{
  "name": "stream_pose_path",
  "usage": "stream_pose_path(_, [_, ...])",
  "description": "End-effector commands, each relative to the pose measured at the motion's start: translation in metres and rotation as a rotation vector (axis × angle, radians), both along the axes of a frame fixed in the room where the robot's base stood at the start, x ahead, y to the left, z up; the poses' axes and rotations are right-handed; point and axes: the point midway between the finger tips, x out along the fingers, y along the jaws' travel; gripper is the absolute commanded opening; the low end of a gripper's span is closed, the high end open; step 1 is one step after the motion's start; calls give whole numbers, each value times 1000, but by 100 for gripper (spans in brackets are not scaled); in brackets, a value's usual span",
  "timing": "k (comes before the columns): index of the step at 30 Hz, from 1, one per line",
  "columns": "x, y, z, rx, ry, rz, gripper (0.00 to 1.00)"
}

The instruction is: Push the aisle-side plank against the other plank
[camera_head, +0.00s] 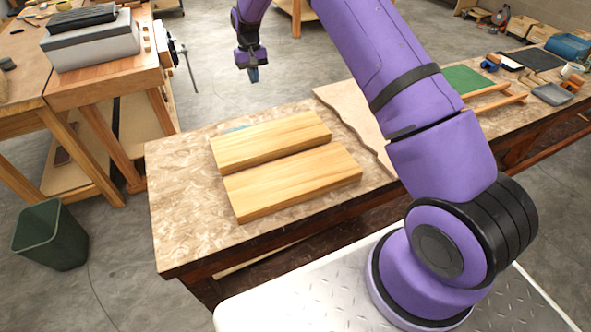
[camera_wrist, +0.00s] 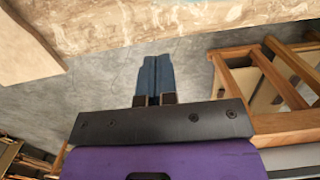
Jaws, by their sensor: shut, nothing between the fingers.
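Two pale wooden planks lie flat, long sides facing, on the bench's left half. The far plank (camera_head: 268,138) is behind the near plank (camera_head: 292,182), which reaches a little further right. The pictures do not settle which one is aisle-side. My gripper (camera_head: 253,75) is up beyond the bench's far edge, apart from both planks. In the wrist view my gripper (camera_wrist: 153,80) is shut and empty, with blue fingers together above grey floor. No plank shows in the wrist view.
The bench (camera_head: 180,215) has bare room left of the planks. A wavy-edged board (camera_head: 350,108) lies right of them. A wooden worktable (camera_head: 100,85) with a grey box (camera_head: 92,45) stands at left, a green bin (camera_head: 50,235) below. Open floor lies behind the bench.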

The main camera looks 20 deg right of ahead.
Motion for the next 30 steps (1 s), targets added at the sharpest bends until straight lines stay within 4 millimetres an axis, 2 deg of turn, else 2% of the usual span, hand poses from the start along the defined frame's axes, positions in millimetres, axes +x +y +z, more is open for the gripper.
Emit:
stream_pose_path(1, [5,2,-24,-4,17,2,0])
stream_pose_path(3, [9,5,-49,-6,34,4,0])
stream_pose_path(6, [14,7,-77,-10,50,7,0])
stream_pose_path(9, [16,9,-94,-12,61,8,0])
stream_pose_path(12, [16,10,-102,-13,66,9,0])
stream_pose_path(17, [9,10,-103,-13,68,9,0])
stream_pose_path(23, [-16,10,-102,-13,68,9,0])
stream_pose_path(30, [-53,10,-102,-13,68,9,0])
